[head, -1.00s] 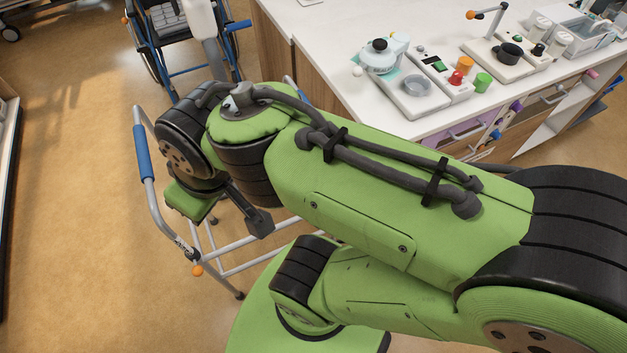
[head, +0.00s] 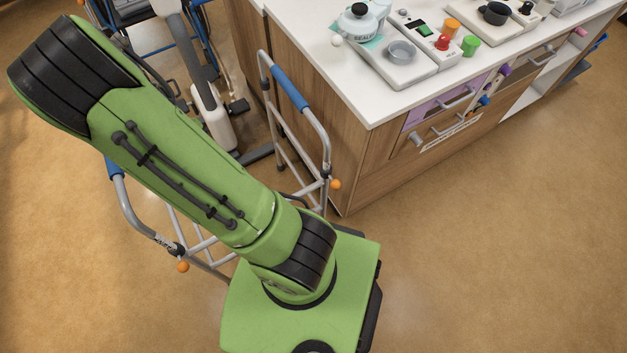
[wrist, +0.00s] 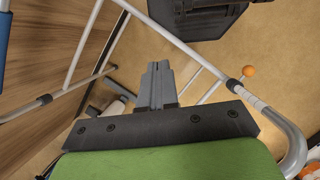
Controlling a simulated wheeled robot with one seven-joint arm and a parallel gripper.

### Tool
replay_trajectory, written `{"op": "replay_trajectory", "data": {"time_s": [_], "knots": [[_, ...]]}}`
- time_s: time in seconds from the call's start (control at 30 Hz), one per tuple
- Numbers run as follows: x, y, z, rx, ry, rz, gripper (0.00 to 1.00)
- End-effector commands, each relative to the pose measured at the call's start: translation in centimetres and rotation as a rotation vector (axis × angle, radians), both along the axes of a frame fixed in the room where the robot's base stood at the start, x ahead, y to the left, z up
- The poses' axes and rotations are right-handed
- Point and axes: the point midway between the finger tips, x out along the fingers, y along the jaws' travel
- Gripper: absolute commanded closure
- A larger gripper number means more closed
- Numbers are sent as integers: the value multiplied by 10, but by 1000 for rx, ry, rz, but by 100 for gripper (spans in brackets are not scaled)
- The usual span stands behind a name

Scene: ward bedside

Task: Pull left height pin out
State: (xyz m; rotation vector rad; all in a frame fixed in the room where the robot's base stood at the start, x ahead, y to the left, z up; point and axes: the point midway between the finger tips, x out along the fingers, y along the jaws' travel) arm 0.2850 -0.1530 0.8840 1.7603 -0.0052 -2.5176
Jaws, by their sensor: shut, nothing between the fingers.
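The grey walking frame (head: 137,219) with blue grips stands left of my base in the head view. Its left height pin (head: 183,266), an orange knob, sits on the left leg just below a black collar. In the wrist view an orange knob (wrist: 249,71), seemingly this same pin, stands out beside a black collar on a grey tube. My gripper (wrist: 157,68) is shut and empty in the wrist view. It points into the frame, apart from the knob and to its left. The head view hides my gripper behind my arm.
The right height pin (head: 335,184) is on the frame's right leg, close to the wooden cabinet (head: 345,165). A white counter (head: 375,112) above carries several items. A wheelchair (head: 125,40) stands behind. Floor (head: 480,230) is clear at right.

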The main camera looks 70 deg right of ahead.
Motion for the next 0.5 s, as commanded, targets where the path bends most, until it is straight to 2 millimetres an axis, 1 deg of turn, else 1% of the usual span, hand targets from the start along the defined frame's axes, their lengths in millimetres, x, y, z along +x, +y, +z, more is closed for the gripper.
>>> {"op": "replay_trajectory", "data": {"time_s": [0.03,0.1,0.17,0.2,0.3,0.4,0.5], "knots": [[-6,-13,-25,-10,66,8,100],[-16,-30,-53,-23,147,27,100],[-27,-45,-76,-31,219,46,100],[-36,-54,-91,-37,267,61,100],[-59,-77,-125,-47,385,103,100],[-80,-95,-150,-51,483,144,100],[-95,-106,-165,-51,546,173,100]]}}
